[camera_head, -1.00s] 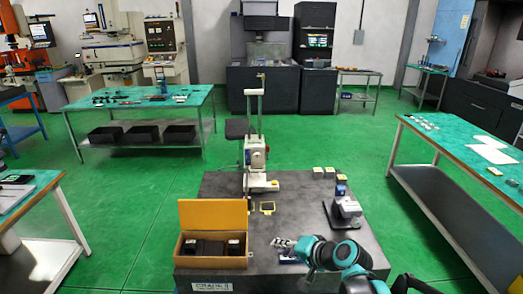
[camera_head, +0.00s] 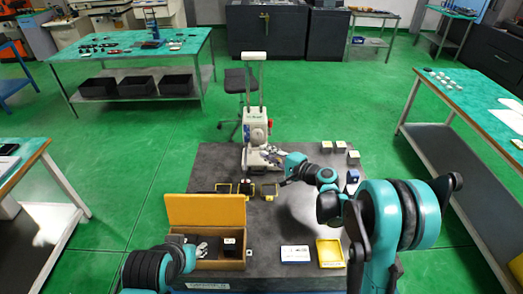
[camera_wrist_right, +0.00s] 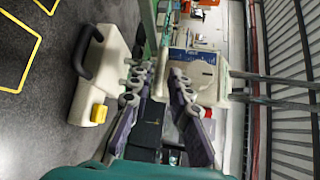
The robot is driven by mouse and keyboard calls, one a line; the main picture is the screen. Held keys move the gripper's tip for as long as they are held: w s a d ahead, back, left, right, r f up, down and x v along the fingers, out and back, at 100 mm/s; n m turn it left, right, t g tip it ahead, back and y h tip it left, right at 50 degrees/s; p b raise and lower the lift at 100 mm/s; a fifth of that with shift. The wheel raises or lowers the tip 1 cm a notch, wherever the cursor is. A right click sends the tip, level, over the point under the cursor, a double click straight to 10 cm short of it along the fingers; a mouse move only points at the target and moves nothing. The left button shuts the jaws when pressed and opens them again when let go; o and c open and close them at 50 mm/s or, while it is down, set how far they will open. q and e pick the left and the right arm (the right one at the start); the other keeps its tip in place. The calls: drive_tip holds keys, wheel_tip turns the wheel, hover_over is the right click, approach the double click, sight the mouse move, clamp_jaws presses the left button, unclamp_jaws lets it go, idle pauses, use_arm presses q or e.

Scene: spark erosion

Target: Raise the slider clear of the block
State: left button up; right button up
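The height gauge (camera_head: 256,130) stands upright on the dark plate, with a white body, twin columns and a white top bar. In the right wrist view it lies sideways. Its white slider body (camera_wrist_right: 192,76) is beside my right fingers, and its base (camera_wrist_right: 98,75) with a black handle is at left. My right gripper (camera_head: 276,156) is at the gauge's right side. In the right wrist view its fingers (camera_wrist_right: 155,84) are apart, with a thin pale part between them; I cannot tell contact. My left gripper (camera_head: 202,247) appears over the open box; its finger state is unclear. I cannot identify the block for certain.
The wooden box (camera_head: 206,263) has its yellow lid up. Yellow outlines and dark pieces (camera_head: 246,188) lie before the gauge. A white card (camera_head: 295,254) and yellow tray (camera_head: 330,253) lie at the front. Small blocks (camera_head: 340,147) stand at the back right.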

sight(256, 136)
drive_tip(key=x, duration=0.3)
drive_tip(key=shift+w, duration=0.1)
clamp_jaws()
wheel_tip(256, 136, up, 6)
drive_tip(key=shift+f+p, duration=0.1)
drive_tip(key=shift+p, duration=1.15)
drive_tip(key=shift+f, duration=0.1)
unclamp_jaws()
